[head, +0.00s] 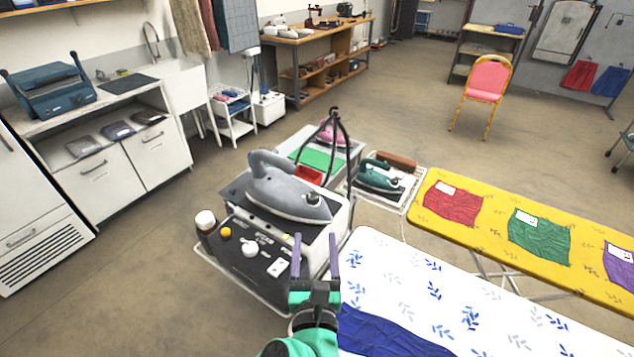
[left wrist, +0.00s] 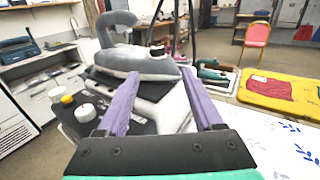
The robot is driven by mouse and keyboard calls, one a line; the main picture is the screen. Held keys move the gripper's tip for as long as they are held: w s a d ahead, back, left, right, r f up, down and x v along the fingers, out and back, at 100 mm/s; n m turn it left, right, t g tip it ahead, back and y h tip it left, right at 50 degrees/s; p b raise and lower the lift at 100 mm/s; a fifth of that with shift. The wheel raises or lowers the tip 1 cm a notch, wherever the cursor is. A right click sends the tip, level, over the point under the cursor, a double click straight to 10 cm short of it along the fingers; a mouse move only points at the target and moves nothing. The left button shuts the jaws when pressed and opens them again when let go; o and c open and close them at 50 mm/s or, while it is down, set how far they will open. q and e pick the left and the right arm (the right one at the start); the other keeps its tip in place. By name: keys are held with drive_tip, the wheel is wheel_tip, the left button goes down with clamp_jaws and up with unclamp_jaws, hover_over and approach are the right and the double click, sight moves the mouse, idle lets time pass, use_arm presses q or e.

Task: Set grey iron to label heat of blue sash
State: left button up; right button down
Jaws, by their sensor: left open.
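The grey iron (head: 285,190) rests on a white and black steam station (head: 240,235), its dark round dial (head: 313,199) at the right end. The iron also shows in the left wrist view (left wrist: 140,62), just beyond the fingertips. A blue sash (head: 385,335) lies on the white leaf-print ironing board (head: 400,275), cut off by the frame's bottom edge; I see no label on its visible part. My left gripper (head: 315,244) is open and empty, its purple fingers in front of the station, between the iron and the board. My right gripper is not in view.
A teal iron (head: 378,176) stands behind. The yellow board (head: 475,220) at right holds red, green and purple labelled cloths. Open floor lies to the left.

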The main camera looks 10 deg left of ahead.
sight(314, 201)
use_arm(q)
drive_tip(key=w+p, duration=0.1)
drive_tip(key=w+a+r+p, duration=0.1)
drive_tip(key=w, duration=0.1)
drive_tip(key=w+p, duration=0.1)
drive_tip(key=w, duration=0.1)
drive_tip(key=shift+w+a+r, duration=0.2)
drive_tip(key=shift+a+r, duration=0.05)
drive_tip(key=shift+a, duration=0.05)
drive_tip(key=w, duration=0.2)
drive_tip(key=w+p, duration=0.1)
drive_tip(key=w, duration=0.1)
drive_tip(key=w+a+f+p, duration=0.1)
drive_tip(key=w, duration=0.1)
drive_tip(key=shift+w, duration=0.3)
drive_tip(key=shift+w+a, duration=0.2)
drive_tip(key=shift+w, duration=0.2)
drive_tip(key=shift+s, duration=0.2)
drive_tip(key=shift+w, duration=0.1)
clamp_jaws()
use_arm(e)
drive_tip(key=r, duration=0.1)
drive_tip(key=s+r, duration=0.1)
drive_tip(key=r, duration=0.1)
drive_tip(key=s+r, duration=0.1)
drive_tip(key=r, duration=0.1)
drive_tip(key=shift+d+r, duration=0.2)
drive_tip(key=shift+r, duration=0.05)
